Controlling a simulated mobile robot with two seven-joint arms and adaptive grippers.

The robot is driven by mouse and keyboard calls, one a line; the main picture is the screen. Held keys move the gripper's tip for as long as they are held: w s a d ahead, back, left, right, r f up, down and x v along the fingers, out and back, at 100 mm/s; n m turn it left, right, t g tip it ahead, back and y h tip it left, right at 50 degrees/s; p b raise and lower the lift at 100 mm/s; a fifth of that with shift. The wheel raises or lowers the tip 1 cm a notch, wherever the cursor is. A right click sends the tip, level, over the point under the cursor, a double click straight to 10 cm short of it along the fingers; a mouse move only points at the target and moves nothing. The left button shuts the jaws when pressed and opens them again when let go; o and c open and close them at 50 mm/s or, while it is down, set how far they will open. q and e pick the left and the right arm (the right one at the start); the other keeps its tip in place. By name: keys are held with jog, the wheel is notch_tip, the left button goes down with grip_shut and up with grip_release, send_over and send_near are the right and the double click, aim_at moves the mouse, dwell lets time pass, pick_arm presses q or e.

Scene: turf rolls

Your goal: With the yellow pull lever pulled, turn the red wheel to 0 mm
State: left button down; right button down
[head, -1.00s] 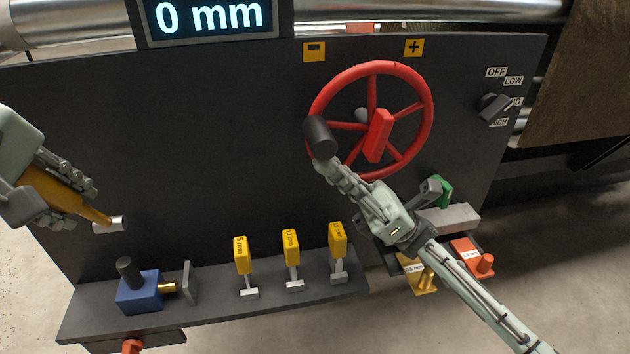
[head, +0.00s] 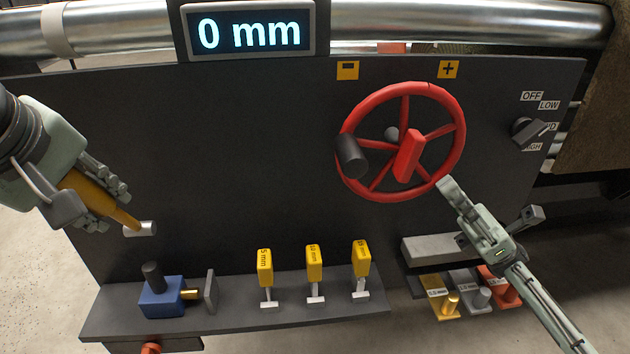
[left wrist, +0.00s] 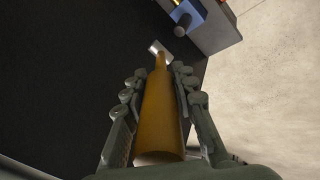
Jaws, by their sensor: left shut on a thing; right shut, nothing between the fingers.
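The red wheel (head: 440,183) is on the dark panel, with a black knob (head: 351,156) at its left rim. The display (head: 250,33) above reads 0 mm. My left gripper (head: 112,207) is shut on the yellow pull lever (head: 86,190), whose thin end meets a silver fitting (head: 140,229) at the panel. The lever also shows between the fingers in the left wrist view (left wrist: 160,115). My right gripper (head: 449,190) is shut and empty, just below and right of the wheel, apart from the black knob.
A minus sign (head: 347,70) and a plus sign (head: 448,69) sit above the wheel. A black rotary switch (head: 530,131) is at the right. The shelf (head: 220,321) below bears a blue block (head: 161,297) and yellow gauges (head: 314,262). Coloured pieces (head: 479,298) lie lower right.

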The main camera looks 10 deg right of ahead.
pick_arm(q)
jog(key=shift+s+d, duration=0.1)
jog(key=shift+d, duration=0.15)
pick_arm(e)
jog(key=shift+s+d, duration=0.1)
jog(key=s, duration=0.4)
jog(key=shift+s+f, duration=0.2)
jog(key=shift+s, duration=0.15)
pick_arm(q)
jog(key=shift+a, duration=0.15)
dwell(0.5)
